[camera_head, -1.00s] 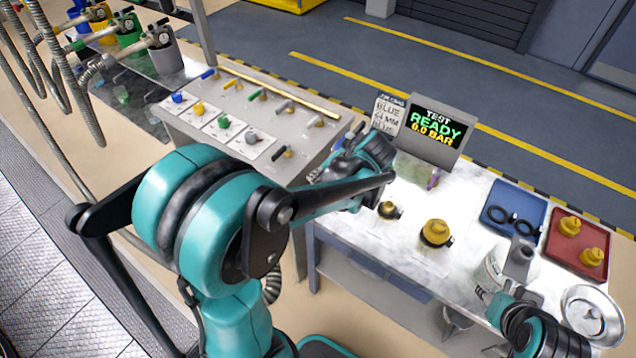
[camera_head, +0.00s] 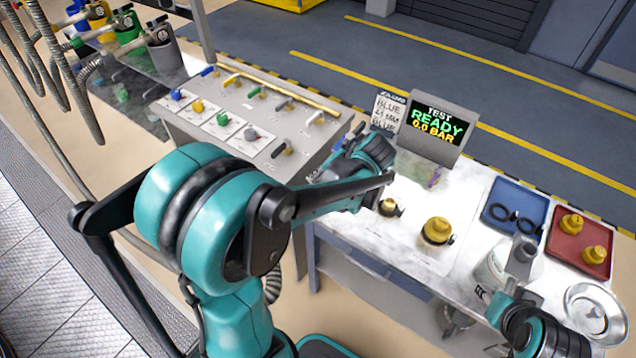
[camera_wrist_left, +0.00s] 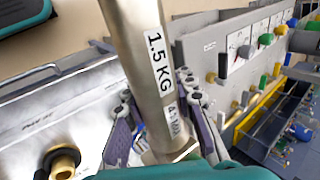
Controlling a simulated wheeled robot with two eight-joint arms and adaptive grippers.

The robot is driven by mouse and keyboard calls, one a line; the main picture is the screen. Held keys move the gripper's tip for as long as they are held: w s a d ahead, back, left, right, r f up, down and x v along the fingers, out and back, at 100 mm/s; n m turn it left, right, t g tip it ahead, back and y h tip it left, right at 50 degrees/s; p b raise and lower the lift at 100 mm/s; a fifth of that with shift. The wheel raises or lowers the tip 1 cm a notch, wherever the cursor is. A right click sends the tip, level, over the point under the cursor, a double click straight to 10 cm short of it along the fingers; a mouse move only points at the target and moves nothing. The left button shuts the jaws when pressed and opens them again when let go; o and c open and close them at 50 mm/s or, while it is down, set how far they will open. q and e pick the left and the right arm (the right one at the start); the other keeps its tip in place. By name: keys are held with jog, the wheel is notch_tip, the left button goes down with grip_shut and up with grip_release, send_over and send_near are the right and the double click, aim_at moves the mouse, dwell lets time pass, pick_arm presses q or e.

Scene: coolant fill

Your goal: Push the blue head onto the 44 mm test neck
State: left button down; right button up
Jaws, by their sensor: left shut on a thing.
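My left gripper (camera_wrist_left: 160,125) is shut on a metal cylinder (camera_wrist_left: 140,50) labelled 1.5 KG, with a second, partly readable label below. A little blue (camera_wrist_left: 139,140) shows between the fingers; I cannot tell whether it belongs to a blue head. In the head view, my left arm hides most of this gripper, which is over the white bench near the test display. Two brass necks stand on the bench, a smaller one (camera_head: 388,207) and a larger one (camera_head: 437,230); their sizes are not readable. A brass neck (camera_wrist_left: 62,160) shows lower left in the wrist view, apart from the gripper.
The display (camera_head: 438,128) reads TEST READY 0.0 BAR, beside a card (camera_head: 388,110) naming BLUE. A blue tray (camera_head: 515,190) holds black rings, and a red tray (camera_head: 562,258) holds brass parts. A valve panel (camera_head: 240,115) and hanging hoses are at left.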

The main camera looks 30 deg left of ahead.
pick_arm(q)
jog(key=shift+f+b, duration=0.85)
jog(key=shift+f, duration=0.2)
jog(key=c, duration=1.2)
grip_release()
jog(key=shift+o, duration=0.2)
jog(key=v, duration=1.2)
jog(key=s+d+f+t+h+b, duration=0.2)
jog(key=s+d+f+t+h, duration=0.2)
jog(key=s, duration=0.5)
notch_tip(320, 180, down, 2)
jog(key=t+h, duration=0.2)
jog(key=shift+s+f+n+t+h, duration=0.2)
jog(key=shift+n+t+h, duration=0.1)
jog(key=shift+n+h, duration=0.1)
